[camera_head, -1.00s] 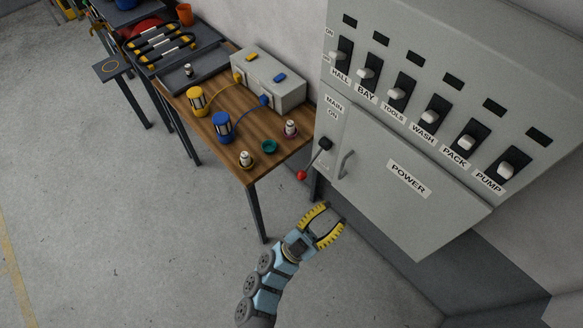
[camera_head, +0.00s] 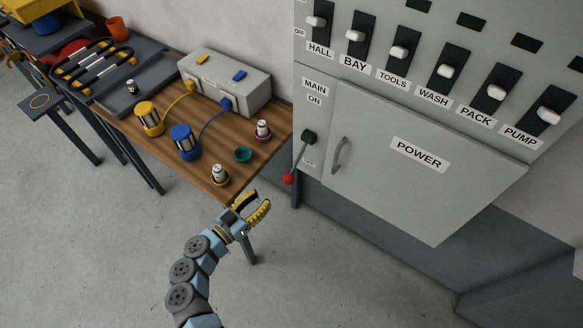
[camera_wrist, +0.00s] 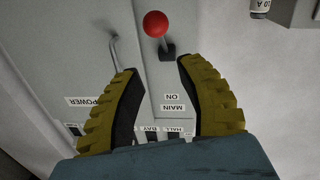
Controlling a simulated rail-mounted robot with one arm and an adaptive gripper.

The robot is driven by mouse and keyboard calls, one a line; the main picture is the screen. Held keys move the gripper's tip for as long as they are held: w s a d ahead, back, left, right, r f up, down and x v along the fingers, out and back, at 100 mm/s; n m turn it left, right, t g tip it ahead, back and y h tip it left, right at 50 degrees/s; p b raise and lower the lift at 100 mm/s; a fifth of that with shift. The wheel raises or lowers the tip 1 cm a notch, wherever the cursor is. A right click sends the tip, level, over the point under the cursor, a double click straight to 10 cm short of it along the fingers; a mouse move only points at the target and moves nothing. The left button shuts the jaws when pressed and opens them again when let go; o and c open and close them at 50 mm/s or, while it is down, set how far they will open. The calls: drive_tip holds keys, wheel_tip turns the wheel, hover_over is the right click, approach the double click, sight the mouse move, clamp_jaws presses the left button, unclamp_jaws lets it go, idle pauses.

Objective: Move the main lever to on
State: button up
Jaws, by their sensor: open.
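The main lever (camera_head: 298,158) is on the left part of the grey power cabinet (camera_head: 350,205), below the MAIN ON label (camera_head: 315,92). It has a black pivot and a red ball knob that hangs down and slightly left, near a small OFF label (camera_head: 308,163). My gripper (camera_head: 259,203) is open and empty, lower left of the knob and in front of the table corner. In the wrist view the red knob (camera_wrist: 155,24) shows beyond the open fingertips (camera_wrist: 160,70), apart from them.
A row of white-handled breaker switches (camera_head: 399,52) runs above the cabinet door. A door handle (camera_head: 340,155) stands just right of the lever. Left is a wooden table (camera_head: 190,160) with blue and yellow coils and a grey box (camera_head: 230,85). The floor below is clear.

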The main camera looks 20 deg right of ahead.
sight(295, 166)
drive_tip(key=b+x, duration=0.1)
drive_tip(key=x, duration=1.4)
drive_tip(key=shift+w+d+b, duration=0.15)
drive_tip(key=shift+d+b, duration=0.1)
drive_tip(key=shift+b, duration=0.15)
clamp_jaws()
